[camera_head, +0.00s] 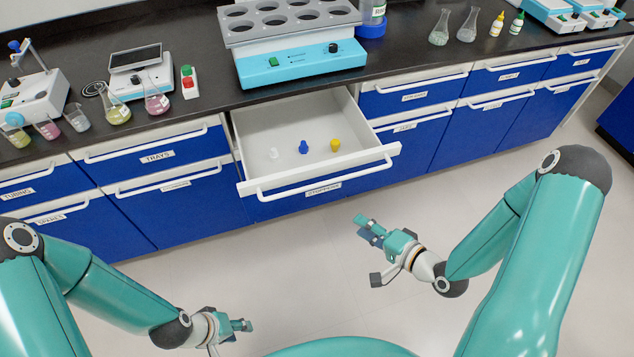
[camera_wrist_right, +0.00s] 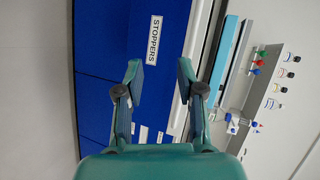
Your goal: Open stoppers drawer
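The stoppers drawer (camera_head: 255,130) is pulled out under the counter in the head view. A white stopper (camera_head: 273,153), a blue stopper (camera_head: 303,147) and a yellow stopper (camera_head: 335,145) lie inside it. Its white handle (camera_head: 345,174) runs across the front, above the STOPPERS label (camera_head: 323,188). My right gripper (camera_head: 362,227) is below and right of the drawer front, apart from the handle. In the right wrist view the gripper (camera_wrist_right: 160,72) is open and empty, with the STOPPERS label (camera_wrist_right: 153,41) beyond its fingers. My left gripper (camera_head: 246,325) is low, well away from the drawer; its finger gap is unclear.
Closed blue drawers and cabinets flank the open drawer, including the TRAYS drawer (camera_head: 155,157). A turquoise instrument with a holed rack (camera_head: 300,65) stands on the dark counter above it. Flasks (camera_head: 118,112) stand left along the counter edge. The floor (camera_head: 290,240) in front is clear.

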